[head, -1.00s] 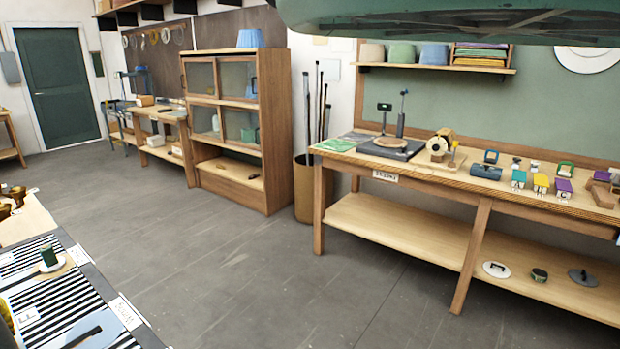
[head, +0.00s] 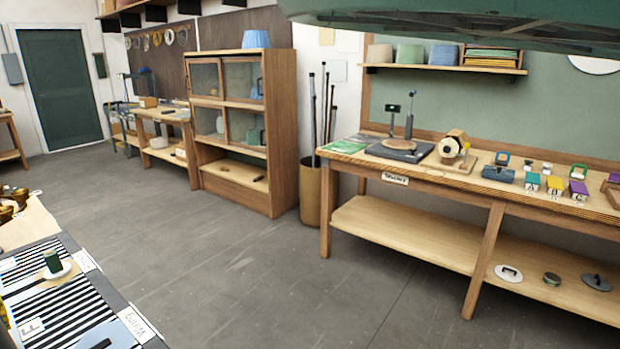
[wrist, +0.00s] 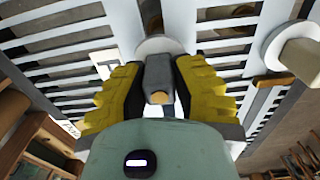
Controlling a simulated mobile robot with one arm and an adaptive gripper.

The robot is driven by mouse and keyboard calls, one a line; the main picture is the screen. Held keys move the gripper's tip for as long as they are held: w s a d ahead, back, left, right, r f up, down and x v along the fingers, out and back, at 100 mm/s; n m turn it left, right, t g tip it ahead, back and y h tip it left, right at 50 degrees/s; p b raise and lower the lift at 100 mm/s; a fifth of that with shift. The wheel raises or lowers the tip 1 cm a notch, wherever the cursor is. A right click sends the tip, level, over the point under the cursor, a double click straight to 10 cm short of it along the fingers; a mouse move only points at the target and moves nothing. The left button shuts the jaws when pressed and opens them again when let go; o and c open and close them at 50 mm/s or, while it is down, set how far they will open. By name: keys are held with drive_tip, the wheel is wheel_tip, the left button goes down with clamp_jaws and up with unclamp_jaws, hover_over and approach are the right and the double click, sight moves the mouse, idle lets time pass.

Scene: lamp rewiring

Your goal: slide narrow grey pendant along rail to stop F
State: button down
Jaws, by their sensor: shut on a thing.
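In the wrist view my gripper (wrist: 160,72), with yellow finger pads, is shut on a narrow grey piece (wrist: 157,72) that looks like the grey pendant. A white disc (wrist: 160,44) shows just beyond the grey piece, partly hidden by it. Slats or stripes in white and dark run behind it. A pale label (wrist: 106,66) lies left of the fingers; its letter is hard to read. In the head view a label marked F (head: 31,329) lies on the striped surface (head: 55,307) at bottom left. The grey pendant is not clear there.
A green cylinder on a white disc (head: 52,262) stands on the striped bench. Another white disc with a pale cylinder (wrist: 298,58) is at right in the wrist view. A long workbench (head: 420,180) and a cabinet (head: 270,130) stand across clear floor (head: 270,280).

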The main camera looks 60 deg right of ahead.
drive_tip(key=shift+w+d, duration=0.1)
drive_tip(key=shift+w, duration=0.1)
drive_tip(key=c, duration=0.8)
unclamp_jaws()
drive_tip(key=shift+s, duration=0.15)
